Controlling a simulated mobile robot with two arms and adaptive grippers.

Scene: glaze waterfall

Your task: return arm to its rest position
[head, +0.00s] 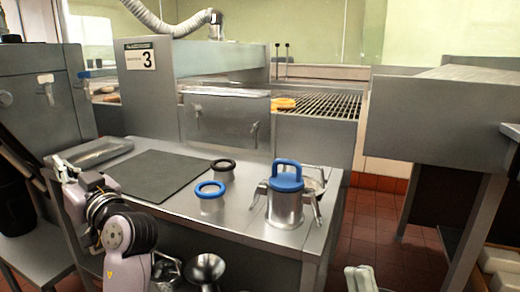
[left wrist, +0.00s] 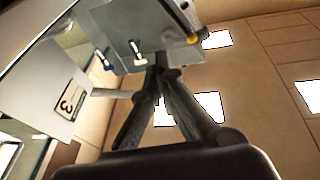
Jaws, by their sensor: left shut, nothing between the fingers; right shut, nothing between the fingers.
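My left arm (head: 115,220) comes in at the lower left of the head view, in front of the steel table. My left gripper (head: 62,168) is small and partly blended with the background there, near the table's left edge. In the left wrist view its dark fingers (left wrist: 158,68) meet at the tips, shut and empty. They point up toward a steel cabinet front with a tap. I cannot make out my right gripper in the head view.
The steel table (head: 250,235) holds a dark mat (head: 160,175), a blue-ringed cup (head: 211,202), a dark-ringed cup (head: 223,171) and a pot with a blue handle (head: 286,205). A steel funnel-shaped vessel (head: 206,270) is beside my arm. Tiled floor (head: 375,225) is open at right.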

